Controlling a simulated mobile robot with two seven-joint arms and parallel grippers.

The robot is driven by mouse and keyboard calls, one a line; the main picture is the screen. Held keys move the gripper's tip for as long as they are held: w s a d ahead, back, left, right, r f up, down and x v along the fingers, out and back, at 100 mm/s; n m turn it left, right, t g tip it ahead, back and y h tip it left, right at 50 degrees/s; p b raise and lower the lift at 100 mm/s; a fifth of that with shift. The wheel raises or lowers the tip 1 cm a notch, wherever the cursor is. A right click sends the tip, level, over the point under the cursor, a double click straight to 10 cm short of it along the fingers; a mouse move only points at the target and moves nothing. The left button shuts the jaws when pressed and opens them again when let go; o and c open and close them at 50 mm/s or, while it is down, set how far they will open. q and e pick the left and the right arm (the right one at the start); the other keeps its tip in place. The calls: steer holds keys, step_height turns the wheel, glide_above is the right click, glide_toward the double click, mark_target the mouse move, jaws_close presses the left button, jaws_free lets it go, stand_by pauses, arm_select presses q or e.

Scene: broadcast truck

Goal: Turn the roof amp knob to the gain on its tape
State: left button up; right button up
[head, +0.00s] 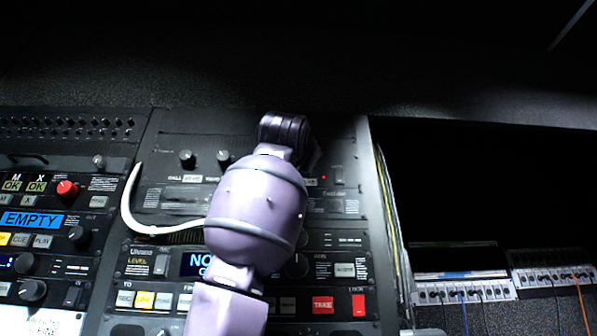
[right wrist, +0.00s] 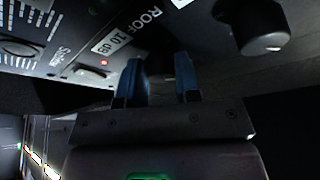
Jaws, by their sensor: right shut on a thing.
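My right gripper (right wrist: 161,75) has its two blue fingers against the dark panel, beside the printed word ROOF (right wrist: 148,20). It is shut on what appears to be the roof amp knob, which is lost in shadow between the fingers. A white tape label (right wrist: 112,40) sits just left of the fingers; its small slanted characters are hard to read. In the head view my right arm covers this part of the rack, so the gripper and the knob are hidden there. My left gripper is in neither view.
A larger dark knob (right wrist: 262,25) stands right of the fingers. A white rocker switch (right wrist: 92,73) and a red light (right wrist: 104,62) are to the left. A white cable (head: 132,205) loops beside my arm. Patch strips (head: 465,288) are at the right.

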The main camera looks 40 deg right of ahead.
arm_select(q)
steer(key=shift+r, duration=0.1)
arm_select(e)
steer(key=shift+a+r+m+g+h, duration=0.1)
steer(key=shift+m+g+h, duration=0.2)
steer(key=shift+m+g, duration=0.8)
steer(key=shift+m+t, duration=0.3)
steer(key=shift+m, duration=0.1)
steer(key=o, duration=0.9)
arm_select(q)
steer(key=b, duration=0.1)
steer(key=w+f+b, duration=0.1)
steer(key=b, duration=0.1)
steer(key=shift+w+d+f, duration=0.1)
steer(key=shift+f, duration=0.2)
arm_select(e)
steer(key=v, duration=1.1)
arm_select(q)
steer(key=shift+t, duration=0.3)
